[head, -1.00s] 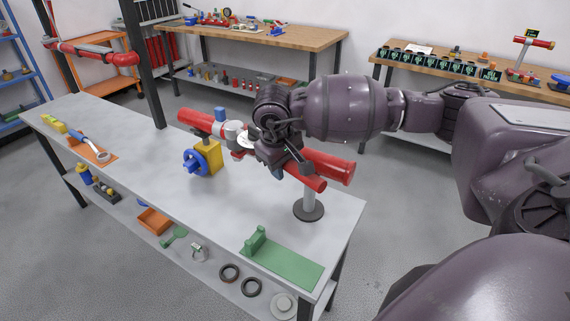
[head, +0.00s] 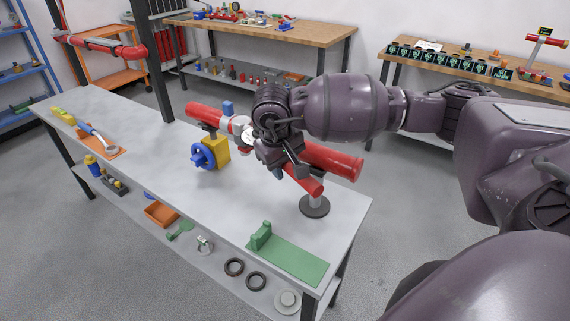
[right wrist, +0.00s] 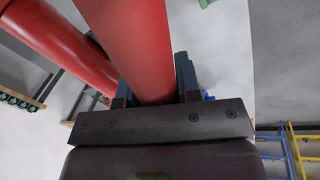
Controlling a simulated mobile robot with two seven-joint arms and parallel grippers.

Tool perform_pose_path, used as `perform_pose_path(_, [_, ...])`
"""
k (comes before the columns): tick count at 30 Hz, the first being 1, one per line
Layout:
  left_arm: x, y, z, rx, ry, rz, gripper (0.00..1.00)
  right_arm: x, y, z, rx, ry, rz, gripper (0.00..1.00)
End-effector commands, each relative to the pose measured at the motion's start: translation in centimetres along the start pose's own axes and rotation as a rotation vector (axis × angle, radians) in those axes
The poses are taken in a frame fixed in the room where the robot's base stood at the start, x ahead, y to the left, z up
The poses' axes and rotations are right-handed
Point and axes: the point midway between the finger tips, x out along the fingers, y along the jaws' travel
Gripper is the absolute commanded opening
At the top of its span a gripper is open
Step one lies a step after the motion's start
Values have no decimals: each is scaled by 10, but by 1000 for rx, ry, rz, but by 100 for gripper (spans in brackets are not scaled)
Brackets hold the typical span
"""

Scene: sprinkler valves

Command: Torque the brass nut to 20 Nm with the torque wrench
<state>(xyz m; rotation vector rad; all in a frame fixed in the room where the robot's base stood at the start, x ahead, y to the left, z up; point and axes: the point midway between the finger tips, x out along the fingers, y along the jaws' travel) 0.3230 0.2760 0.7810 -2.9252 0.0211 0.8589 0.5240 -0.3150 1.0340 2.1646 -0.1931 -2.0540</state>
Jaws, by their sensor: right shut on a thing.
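My right gripper (head: 284,160) is over the middle of the near bench, at the red pipe (head: 340,160). It is shut on a red cylinder (head: 305,179), whose free end points to the front right, beside the pipe. In the right wrist view the red cylinder (right wrist: 135,45) runs between the two dark fingers, with a second red tube (right wrist: 60,40) to its left. I cannot tell whether the cylinder is the torque wrench's handle. A grey fitting (head: 240,124) joins the pipe; my gripper hides part of it. I cannot make out the brass nut. My left gripper is not in view.
A yellow block (head: 216,148) with a blue handwheel (head: 202,155) stands left of my gripper. A tool (head: 100,138) lies on an orange mat (head: 84,152) at the bench's left end. A green holder (head: 285,258) is at the front right.

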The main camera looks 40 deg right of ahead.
Motion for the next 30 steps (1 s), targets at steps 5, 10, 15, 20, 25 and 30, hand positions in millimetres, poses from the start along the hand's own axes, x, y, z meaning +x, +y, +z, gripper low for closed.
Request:
perform_pose_path(5, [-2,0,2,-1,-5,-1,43,-2,-1,-1,8,3,1,0])
perform_pose_path(10, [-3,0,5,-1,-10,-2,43,-2,-1,-1,9,3,1,0])
perform_pose_path(15, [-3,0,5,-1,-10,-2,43,-2,-1,-1,9,3,1,0])
perform_pose_path(20, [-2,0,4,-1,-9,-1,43,-2,-1,-1,11,3,1,0])
perform_pose_path(25, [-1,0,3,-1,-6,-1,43,-2,-4,-1,22,0,1,0])
perform_pose_path(30, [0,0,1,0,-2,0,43,-3,-7,-2,40,-3,2,0])
